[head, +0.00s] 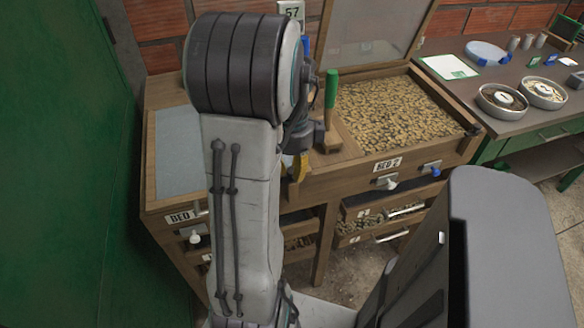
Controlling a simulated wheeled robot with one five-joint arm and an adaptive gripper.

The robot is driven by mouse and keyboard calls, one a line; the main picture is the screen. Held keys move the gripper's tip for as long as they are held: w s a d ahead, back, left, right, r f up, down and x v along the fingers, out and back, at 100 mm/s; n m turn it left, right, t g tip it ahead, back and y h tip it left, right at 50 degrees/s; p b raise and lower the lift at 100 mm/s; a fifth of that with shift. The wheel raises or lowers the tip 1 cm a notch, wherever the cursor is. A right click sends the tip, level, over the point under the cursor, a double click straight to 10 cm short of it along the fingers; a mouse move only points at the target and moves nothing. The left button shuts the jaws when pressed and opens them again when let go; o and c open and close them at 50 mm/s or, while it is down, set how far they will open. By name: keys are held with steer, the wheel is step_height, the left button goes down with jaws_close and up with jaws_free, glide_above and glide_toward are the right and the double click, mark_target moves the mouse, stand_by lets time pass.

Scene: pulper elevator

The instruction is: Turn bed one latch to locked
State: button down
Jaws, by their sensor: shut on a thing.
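Bed one is the wooden bed at left with a grey-blue surface (180,150) and a "BED 1" label (184,216) on its front. A white knob (194,237) shows below the label. The bed one latch cannot be picked out; my arm covers much of this front. My gripper (300,165) is mostly hidden behind my arm, at the front between the two beds, with a yellow part showing. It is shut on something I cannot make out.
Bed two (400,108), full of beans, has a white knob (388,182) and a blue latch (433,168). A green-handled tool (331,95) stands between the beds. Drawers (385,216) sit below. A side table (510,75) with bowls stands right; a green wall (70,170) is close at left.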

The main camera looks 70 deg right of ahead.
steer(key=n, duration=0.4)
steer(key=shift+f+n, duration=0.1)
steer(key=shift+n, duration=0.2)
steer(key=n, duration=0.4)
steer(key=shift+n, duration=0.3)
steer(key=n, duration=0.4)
steer(key=shift+a+n, duration=0.1)
steer(key=shift+n, duration=2.3)
steer(key=c, duration=1)
jaws_free()
